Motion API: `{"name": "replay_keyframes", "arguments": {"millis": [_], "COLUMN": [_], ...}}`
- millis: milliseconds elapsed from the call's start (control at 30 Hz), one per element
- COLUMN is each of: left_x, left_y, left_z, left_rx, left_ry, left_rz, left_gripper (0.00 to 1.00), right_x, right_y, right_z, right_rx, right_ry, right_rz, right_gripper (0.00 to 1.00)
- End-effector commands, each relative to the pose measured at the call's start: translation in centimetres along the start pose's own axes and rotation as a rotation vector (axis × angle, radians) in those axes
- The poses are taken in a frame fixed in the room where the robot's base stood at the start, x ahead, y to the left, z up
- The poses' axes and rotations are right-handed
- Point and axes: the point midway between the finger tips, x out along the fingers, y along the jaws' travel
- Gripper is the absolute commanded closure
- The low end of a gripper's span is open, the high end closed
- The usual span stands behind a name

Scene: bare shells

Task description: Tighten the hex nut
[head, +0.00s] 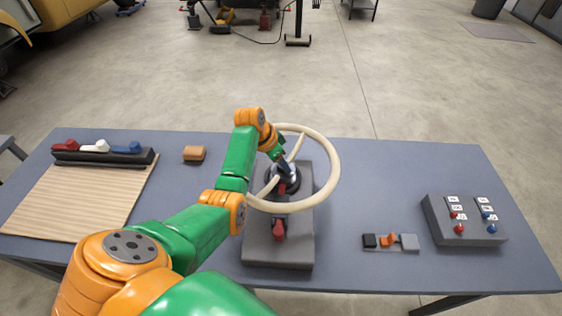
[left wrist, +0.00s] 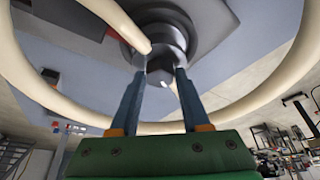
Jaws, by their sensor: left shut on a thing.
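A cream handwheel (head: 333,165) stands on a grey base block (head: 262,252) in the middle of the table, with a dark round hub (head: 295,184) at its centre. In the left wrist view the wheel rim (left wrist: 25,75) curves around my left gripper (left wrist: 162,76). Its two blue fingers reach to the hub and are shut on the small grey metal hex nut (left wrist: 160,78), one finger on each side. In the head view my left gripper (head: 284,164) is inside the wheel ring, and the nut is hardly visible there. My right gripper is not in view.
A red lever (head: 279,230) is on the base block. A switch box (head: 465,238) and small blocks (head: 389,241) are at right. A wooden board (head: 75,205), a dark rack (head: 104,157) and an orange-brown block (head: 194,153) are at left. The table's back right is clear.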

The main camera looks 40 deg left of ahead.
Motion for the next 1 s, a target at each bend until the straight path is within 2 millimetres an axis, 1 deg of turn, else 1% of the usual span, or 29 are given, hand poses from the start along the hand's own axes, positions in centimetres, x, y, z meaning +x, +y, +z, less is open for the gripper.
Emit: {"name": "replay_keyframes", "arguments": {"millis": [500,533,567,600,633,900,967,1000], "left_x": [0.1,0.1,0.1,0.1,0.1,0.0,-0.4,-0.9], "left_y": [0.1,0.1,0.1,0.1,0.1,0.0,0.0,-0.1], "left_z": [0.1,0.1,0.1,0.1,0.1,0.0,0.0,0.0], "left_rx": [0.0,0.0,0.0,0.0,0.0,0.0,0.0,0.001], "left_ry": [-0.004,-0.004,-0.004,-0.003,-0.003,-0.001,0.001,0.002], "left_rz": [0.004,0.004,0.004,0.003,0.003,0.001,-0.001,-0.003], "left_gripper": [1.0,0.46,0.37,0.27,0.23,0.23,0.23,0.23], "right_x": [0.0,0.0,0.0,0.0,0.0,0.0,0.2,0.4], "right_y": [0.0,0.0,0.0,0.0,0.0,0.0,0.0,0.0], "right_z": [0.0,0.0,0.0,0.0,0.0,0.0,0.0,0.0], "right_rx": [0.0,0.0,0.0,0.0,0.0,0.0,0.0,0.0], "right_ry": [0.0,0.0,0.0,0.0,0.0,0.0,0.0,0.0], "right_rz": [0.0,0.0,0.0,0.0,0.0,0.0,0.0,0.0], "right_gripper": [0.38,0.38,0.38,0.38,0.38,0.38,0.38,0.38]}}
